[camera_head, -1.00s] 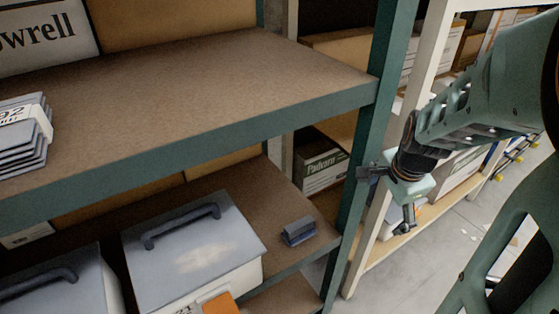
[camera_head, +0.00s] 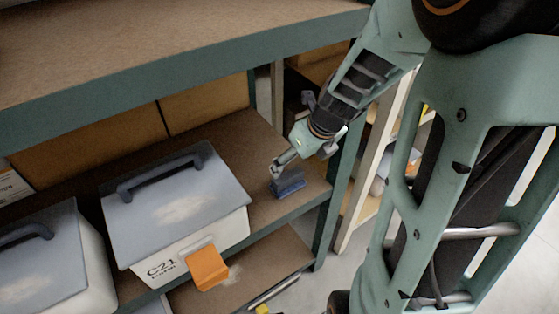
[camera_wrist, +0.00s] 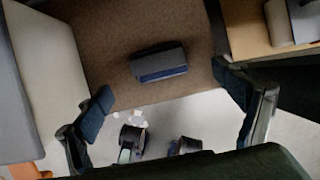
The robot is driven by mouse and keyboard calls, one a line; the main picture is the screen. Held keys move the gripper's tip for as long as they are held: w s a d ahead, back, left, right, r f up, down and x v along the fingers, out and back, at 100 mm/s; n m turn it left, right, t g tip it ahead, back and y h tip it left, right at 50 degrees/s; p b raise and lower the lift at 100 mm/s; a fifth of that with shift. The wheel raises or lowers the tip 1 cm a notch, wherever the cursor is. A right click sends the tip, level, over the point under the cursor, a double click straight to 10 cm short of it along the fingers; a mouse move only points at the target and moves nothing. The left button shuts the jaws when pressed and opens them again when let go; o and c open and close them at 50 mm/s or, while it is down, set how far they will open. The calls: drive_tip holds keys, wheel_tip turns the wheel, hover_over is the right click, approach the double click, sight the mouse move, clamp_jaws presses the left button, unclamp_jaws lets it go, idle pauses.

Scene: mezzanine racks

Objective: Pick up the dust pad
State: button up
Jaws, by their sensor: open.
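The dust pad, a small dark blue block with a greyer top (camera_head: 289,184), lies on the brown lower shelf, right of the lidded box, near the shelf's right end. In the wrist view the pad (camera_wrist: 159,63) lies ahead of the fingertips, close to the shelf's front edge. My gripper (camera_head: 280,168) is just above the pad in the head view. In the wrist view my gripper (camera_wrist: 168,97) is open, its two fingers wide apart with nothing between them. The pad appears apart from both fingers.
A white box with a grey lid (camera_head: 177,190) and an orange tab (camera_head: 207,268) stands left of the pad. Another lidded box (camera_head: 45,260) is further left. The upper shelf's green edge (camera_head: 150,77) runs above; a green post (camera_head: 330,215) stands at right.

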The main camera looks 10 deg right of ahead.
sight(288, 175)
drive_tip(key=b+x, duration=0.3)
drive_tip(key=x, duration=0.6)
drive_tip(key=shift+s+a+f, duration=0.1)
drive_tip(key=shift+a+f, duration=0.05)
drive_tip(key=shift+f, duration=0.1)
drive_tip(key=shift+r, duration=0.1)
drive_tip(key=c, duration=1.2)
